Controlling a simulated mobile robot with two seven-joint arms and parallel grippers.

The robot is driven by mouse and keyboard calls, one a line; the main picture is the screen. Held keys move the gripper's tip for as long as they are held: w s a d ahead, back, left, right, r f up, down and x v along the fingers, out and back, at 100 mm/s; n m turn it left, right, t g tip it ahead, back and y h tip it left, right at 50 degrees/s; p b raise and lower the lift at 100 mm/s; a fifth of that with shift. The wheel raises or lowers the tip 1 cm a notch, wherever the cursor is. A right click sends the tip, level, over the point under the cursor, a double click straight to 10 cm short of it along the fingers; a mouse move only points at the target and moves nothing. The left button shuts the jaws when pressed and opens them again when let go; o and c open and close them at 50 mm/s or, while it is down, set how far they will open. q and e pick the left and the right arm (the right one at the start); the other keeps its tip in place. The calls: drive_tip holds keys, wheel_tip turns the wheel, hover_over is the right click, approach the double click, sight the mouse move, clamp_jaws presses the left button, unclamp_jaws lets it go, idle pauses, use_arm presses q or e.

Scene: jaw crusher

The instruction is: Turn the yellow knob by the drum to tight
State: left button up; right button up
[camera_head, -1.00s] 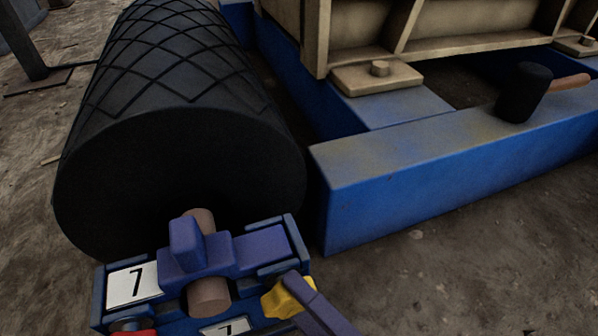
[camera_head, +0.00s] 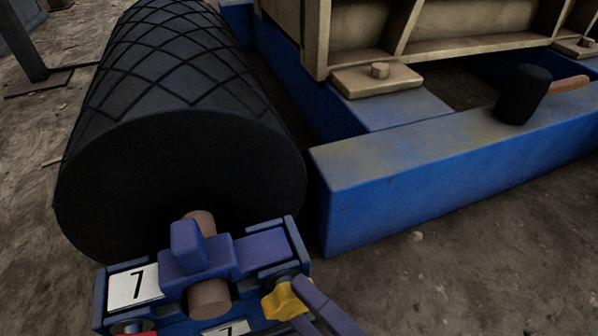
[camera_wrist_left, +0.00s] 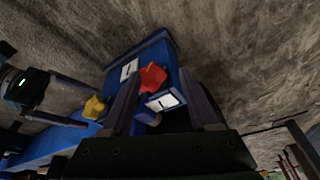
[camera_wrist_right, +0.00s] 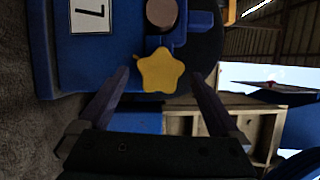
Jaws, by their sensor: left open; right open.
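The yellow star-shaped knob (camera_head: 283,301) is on the right side of the blue bearing block at the drum's (camera_head: 180,180) near end. My right gripper (camera_head: 297,300) is open, its purple fingers close to the knob in the head view. In the right wrist view the yellow knob (camera_wrist_right: 160,71) faces me, between and just ahead of the spread fingertips, with gaps on both sides. My left gripper (camera_wrist_left: 158,78) is open around or just short of a red knob (camera_wrist_left: 152,76) on the block's other side; contact is unclear. The yellow knob (camera_wrist_left: 95,107) also shows in the left wrist view.
A brown shaft (camera_head: 210,297) passes through the block, beside white number 7 plates (camera_head: 135,286). A blue frame beam (camera_head: 440,170) stands right of the drum, with a black-headed mallet (camera_head: 524,92) on it. Open dirt ground (camera_head: 480,270) lies in front of the beam.

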drive_tip(key=v, duration=0.9)
drive_tip(key=shift+a+p, duration=0.1)
drive_tip(key=shift+p, duration=0.2)
